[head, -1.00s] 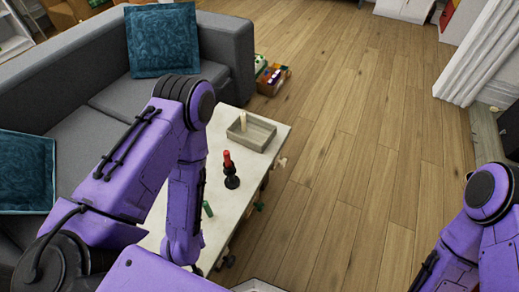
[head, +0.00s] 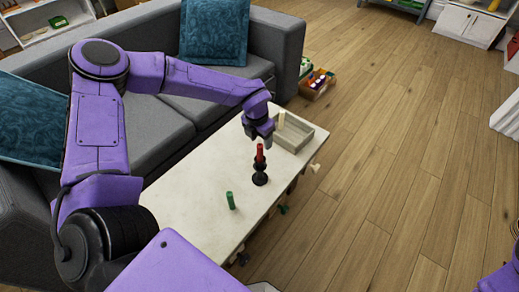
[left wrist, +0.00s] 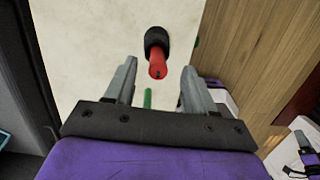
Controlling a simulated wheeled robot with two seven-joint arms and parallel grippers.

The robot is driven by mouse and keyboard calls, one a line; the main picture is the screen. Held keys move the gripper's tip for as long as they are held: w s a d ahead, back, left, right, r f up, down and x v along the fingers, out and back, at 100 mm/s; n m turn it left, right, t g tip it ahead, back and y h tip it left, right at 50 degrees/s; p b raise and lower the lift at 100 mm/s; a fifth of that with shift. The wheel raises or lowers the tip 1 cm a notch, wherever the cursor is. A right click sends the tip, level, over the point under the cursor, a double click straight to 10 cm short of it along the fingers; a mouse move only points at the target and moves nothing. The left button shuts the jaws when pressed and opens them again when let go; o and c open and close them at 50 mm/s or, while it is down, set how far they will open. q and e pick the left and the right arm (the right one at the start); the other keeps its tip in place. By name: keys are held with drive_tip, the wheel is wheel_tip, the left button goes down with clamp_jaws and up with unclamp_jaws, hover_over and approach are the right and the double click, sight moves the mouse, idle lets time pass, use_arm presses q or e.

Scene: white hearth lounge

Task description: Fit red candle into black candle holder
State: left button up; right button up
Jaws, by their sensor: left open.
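The red candle (head: 260,152) stands upright with its lower end in the top of the black candle holder (head: 260,178), on the pale table. My left gripper (head: 262,136) is open and empty, just above the candle's top in the head view. In the left wrist view the candle (left wrist: 157,68) shows end-on between the tips of the open fingers (left wrist: 159,66), with the dark holder (left wrist: 155,42) behind it. I cannot tell how deep the candle sits or whether a finger touches it. My right gripper is out of view.
The pale table (head: 185,205) also bears a green candle (head: 231,201) and a grey tray (head: 303,138) with a cream candle (head: 281,120) in it. A grey sofa (head: 150,125) borders the table on the left.

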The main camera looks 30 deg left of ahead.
sight(260, 147)
use_arm(q)
wheel_tip(260, 147, down, 5)
drive_tip(key=shift+r, duration=0.15)
clamp_jaws()
wheel_tip(260, 147, up, 10)
drive_tip(key=shift+r+p, duration=0.1)
drive_tip(key=shift+p, duration=0.25)
